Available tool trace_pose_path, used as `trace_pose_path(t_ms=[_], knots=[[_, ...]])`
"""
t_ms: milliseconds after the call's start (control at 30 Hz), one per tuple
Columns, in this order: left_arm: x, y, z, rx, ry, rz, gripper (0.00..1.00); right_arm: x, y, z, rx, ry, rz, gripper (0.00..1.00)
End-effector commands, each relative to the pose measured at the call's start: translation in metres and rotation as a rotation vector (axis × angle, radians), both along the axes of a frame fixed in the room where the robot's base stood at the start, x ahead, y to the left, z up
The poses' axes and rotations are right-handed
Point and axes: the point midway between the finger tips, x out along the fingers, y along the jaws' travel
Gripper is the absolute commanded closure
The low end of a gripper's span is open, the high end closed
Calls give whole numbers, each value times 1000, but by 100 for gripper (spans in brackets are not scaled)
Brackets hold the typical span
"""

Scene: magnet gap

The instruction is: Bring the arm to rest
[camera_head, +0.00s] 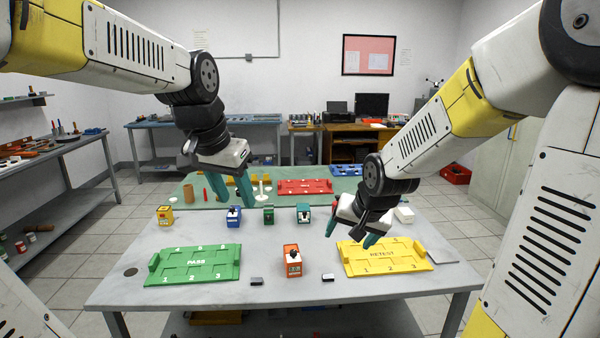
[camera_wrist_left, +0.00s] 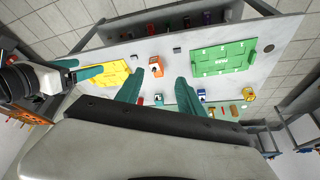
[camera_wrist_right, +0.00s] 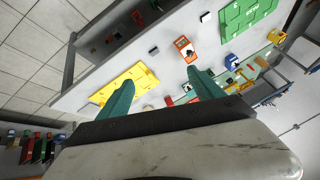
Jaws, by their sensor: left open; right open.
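My left gripper (camera_head: 231,190) hangs in the air above the far part of the grey table, fingers pointing down. Its two green fingers stand apart with nothing between them in the left wrist view (camera_wrist_left: 158,92). My right gripper (camera_head: 350,231) is above the table by the left edge of the yellow RETEST tray (camera_head: 388,268). Its fingers are apart and empty in the right wrist view (camera_wrist_right: 160,90). Both grippers appear clear of the table; the right one's exact height is hard to tell.
The grey table (camera_head: 226,285) carries a green PASS tray (camera_head: 198,278), an orange block device (camera_head: 292,262), and yellow, blue, green and teal ones in a row behind. Two small dark-topped pieces lie near the front. A red tray (camera_head: 305,187) is on the green mat behind. The table's front middle is mostly free.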

Motion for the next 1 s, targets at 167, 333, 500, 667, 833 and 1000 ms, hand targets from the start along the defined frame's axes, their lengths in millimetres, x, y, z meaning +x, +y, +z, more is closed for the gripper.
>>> trace_pose_path(t_ms=[167, 333, 500, 667, 833, 1000], knots=[[-51, 8, -8, -75, -42, 110, 55, -63, -17, 56, -87, -22, 78, 24], [-89, 12, -23, -147, -71, 203, 55, -125, -25, 85, -112, -29, 166, 24], [-111, 12, -35, -195, -88, 259, 55, -164, -25, 96, -106, -36, 238, 24], [-117, 12, -39, -210, -92, 277, 55, -176, -25, 97, -103, -35, 265, 24], [-117, 12, -39, -210, -92, 277, 55, -176, -25, 97, -103, -35, 265, 24], [-117, 12, -39, -209, -92, 276, 55, -176, -25, 97, -104, -35, 264, 24]])
